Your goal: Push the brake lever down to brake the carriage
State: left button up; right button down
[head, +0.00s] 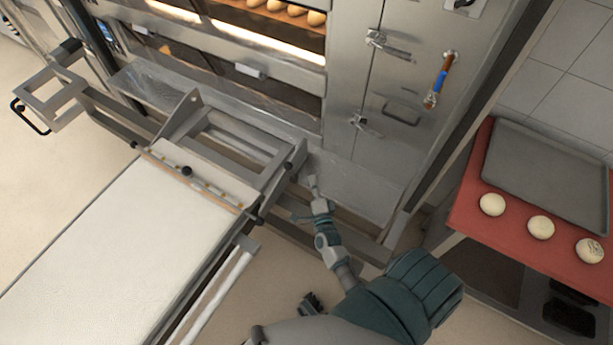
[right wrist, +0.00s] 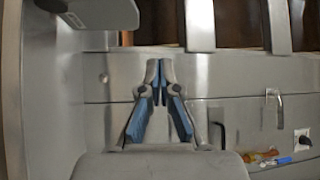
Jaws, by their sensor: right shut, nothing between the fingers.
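The carriage (head: 185,150) is a grey metal frame with a white belt bed, standing in front of the oven. I cannot clearly make out the brake lever in either view. My right gripper (head: 311,182) is shut and empty, just right of the carriage's right side plate (head: 291,166). In the right wrist view its fingertips (right wrist: 160,66) meet, with nothing between them. A grey metal part with a dark end (right wrist: 95,14) shows at the upper left there. I cannot tell whether the fingers touch the frame.
The deck oven with lit bread (head: 285,12) stands behind the carriage. Grey cabinet doors with latches (head: 388,45) are at its right. A red board (head: 470,215) with a dark tray (head: 545,175) and dough balls lies at the far right. Beige floor is free at the left.

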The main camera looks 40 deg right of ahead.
aim_at(291, 173)
pick_arm(q)
jog(key=shift+a+r, duration=0.15)
jog(key=shift+r, duration=0.45)
pick_arm(e)
jog(key=w, duration=0.8)
jog(key=shift+a+r, duration=0.25)
jog(key=shift+a, duration=0.15)
pick_arm(q)
jog(key=shift+f+b, duration=0.1)
jog(key=shift+b, duration=0.25)
pick_arm(e)
jog(key=shift+w+a, duration=0.1)
